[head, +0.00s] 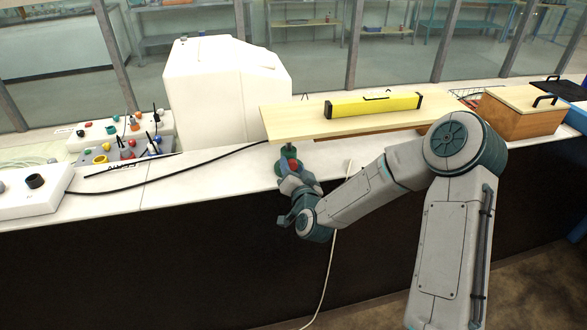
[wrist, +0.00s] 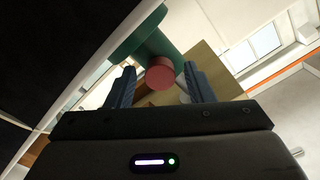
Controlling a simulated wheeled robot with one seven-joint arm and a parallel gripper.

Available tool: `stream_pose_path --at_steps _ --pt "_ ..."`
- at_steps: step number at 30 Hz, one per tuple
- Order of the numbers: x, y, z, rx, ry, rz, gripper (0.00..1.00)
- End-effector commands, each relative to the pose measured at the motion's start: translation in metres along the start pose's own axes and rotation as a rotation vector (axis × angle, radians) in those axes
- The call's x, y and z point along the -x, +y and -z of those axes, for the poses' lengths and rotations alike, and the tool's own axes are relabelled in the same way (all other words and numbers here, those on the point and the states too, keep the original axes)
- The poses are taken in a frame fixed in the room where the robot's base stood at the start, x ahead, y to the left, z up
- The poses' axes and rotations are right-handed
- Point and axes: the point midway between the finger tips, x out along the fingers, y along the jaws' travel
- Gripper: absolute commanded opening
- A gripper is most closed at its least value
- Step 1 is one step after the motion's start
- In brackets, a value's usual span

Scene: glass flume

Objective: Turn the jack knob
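A red round knob (head: 294,164) sits on the side of a green jack (head: 289,151) under the left end of a long wooden board (head: 300,124). In the wrist view the red knob (wrist: 160,73) faces me, with the green body (wrist: 155,38) behind it. My gripper (head: 291,174) is at the knob, partly covering the jack in the head view. In the wrist view my gripper (wrist: 159,69) is open, one finger on each side of the knob, with visible gaps. The jack's lower part is hidden.
A yellow level (head: 373,105) lies on the board. A white housing (head: 222,90) stands behind left, and a black cable (head: 190,162) crosses the white counter. Control boxes (head: 118,150) are at left; a wooden box (head: 520,112) is at right.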

Motion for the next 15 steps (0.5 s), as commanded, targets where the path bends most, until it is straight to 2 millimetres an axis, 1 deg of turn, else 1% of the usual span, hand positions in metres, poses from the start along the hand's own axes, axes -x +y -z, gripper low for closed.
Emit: stream_pose_path --at_steps 1,4,10,15 --pt "0.0001 0.0 0.0 0.0 0.0 0.0 0.33" --pt "0.0002 0.0 0.0 0.0 0.0 0.0 0.06" --pt "0.0002 0.0006 -0.0011 0.012 0.0 0.0 0.05" --pt "0.0002 0.0018 -0.0038 0.095 0.0 0.003 0.05"
